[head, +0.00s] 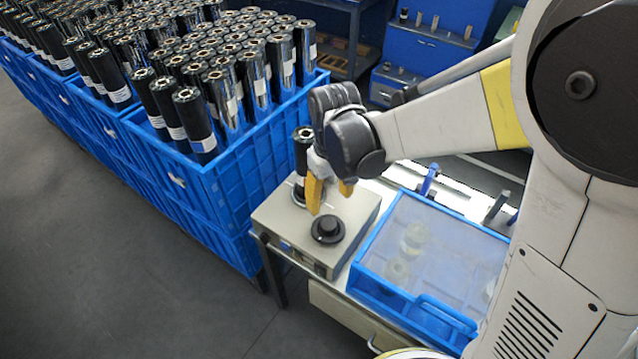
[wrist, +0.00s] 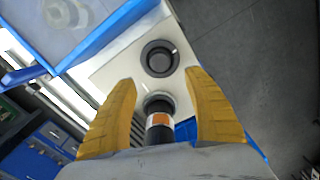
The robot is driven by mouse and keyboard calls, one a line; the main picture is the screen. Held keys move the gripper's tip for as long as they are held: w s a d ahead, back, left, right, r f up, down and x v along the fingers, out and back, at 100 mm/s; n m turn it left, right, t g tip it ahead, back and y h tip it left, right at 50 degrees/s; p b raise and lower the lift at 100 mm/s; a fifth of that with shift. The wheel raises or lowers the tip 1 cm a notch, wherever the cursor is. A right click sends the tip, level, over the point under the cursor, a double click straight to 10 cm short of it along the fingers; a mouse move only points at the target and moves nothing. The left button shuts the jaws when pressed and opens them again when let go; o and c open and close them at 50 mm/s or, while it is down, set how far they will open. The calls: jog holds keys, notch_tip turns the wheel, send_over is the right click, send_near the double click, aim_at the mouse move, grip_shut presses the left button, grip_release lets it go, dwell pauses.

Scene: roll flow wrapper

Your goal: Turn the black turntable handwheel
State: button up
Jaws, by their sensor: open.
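The black turntable handwheel (head: 327,229) is a round knob on a wider black disc, on top of a pale machine box (head: 273,222). It also shows in the wrist view (wrist: 159,58), just beyond the fingertips. My gripper (head: 330,193) has yellow fingers, spread open and empty, above the box behind the handwheel. In the wrist view my gripper (wrist: 161,76) has one finger on each side, with the handwheel apart from both. A dark roll (head: 303,143) stands upright on the box's far part, partly hidden by my gripper. It appears between the fingers in the wrist view (wrist: 159,130).
Blue crates (head: 240,205) packed with upright black rolls stand to the left. A blue bin (head: 420,302) with a see-through cover sits right of the box. Blue cabinets (head: 425,55) stand at the back. The floor (head: 110,260) at front left is clear.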

aim_at(329, 223)
notch_tip(329, 223, down, 11)
jog(key=b, duration=0.4)
jog(key=shift+r, duration=0.1)
jog(key=c, duration=1.2)
